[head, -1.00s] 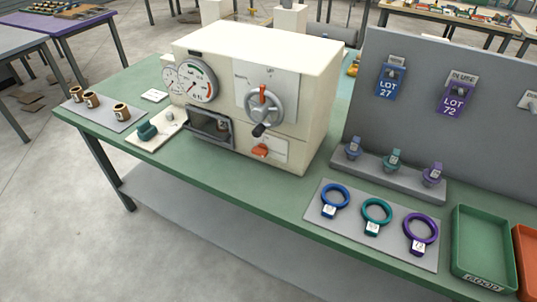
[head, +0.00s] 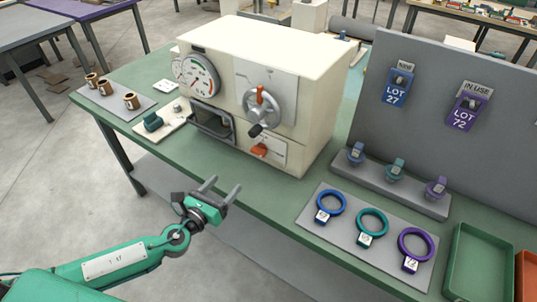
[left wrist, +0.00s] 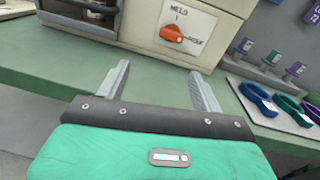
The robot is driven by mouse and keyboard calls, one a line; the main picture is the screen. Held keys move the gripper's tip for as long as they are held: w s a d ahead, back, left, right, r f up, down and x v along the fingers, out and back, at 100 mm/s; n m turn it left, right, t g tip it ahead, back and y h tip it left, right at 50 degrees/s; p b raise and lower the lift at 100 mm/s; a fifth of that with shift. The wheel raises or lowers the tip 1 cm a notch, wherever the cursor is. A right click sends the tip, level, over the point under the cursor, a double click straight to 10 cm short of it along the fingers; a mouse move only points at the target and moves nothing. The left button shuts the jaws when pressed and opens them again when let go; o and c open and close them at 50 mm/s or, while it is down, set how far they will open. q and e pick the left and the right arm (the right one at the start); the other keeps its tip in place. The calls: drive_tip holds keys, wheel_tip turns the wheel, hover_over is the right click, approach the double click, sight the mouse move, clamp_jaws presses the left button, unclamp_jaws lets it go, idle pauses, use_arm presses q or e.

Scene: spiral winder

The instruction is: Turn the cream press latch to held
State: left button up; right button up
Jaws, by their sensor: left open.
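The cream press (head: 300,60) stands on the green bench. Its latch is an orange knob (head: 259,150) on a white plate low on the front, at the right. In the left wrist view the orange latch (left wrist: 172,33) lies roughly sideways below a word reading like "HELD", with another label to its right that I cannot read surely. My left gripper (head: 224,184) is open and empty, in front of the bench edge, short of the latch and lower left of it. In the left wrist view its fingers (left wrist: 160,72) point toward the press below the latch. My right gripper is not in view.
Above the latch is a handwheel (head: 262,108) with a red pointer and dark handle. An open drawer-like chamber (head: 212,122) juts out left of the latch. Rings on a grey mat (head: 335,235) lie to the right. The bench strip before the latch is clear.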

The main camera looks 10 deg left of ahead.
sight(256, 154)
use_arm(q)
drive_tip(key=w+d+p, duration=0.1)
drive_tip(key=w, duration=0.3)
drive_tip(key=w+d+m+p, duration=0.1)
drive_tip(key=w+d, duration=0.1)
drive_tip(key=w, duration=0.2)
drive_tip(key=w+d+r+m+h+p, duration=0.1)
drive_tip(key=w+d, duration=0.1)
drive_tip(key=w, duration=0.2)
drive_tip(key=shift+d, duration=0.2)
drive_tip(key=shift+w+d, duration=0.15)
drive_tip(key=shift+w, duration=0.3)
drive_tip(key=c, duration=1)
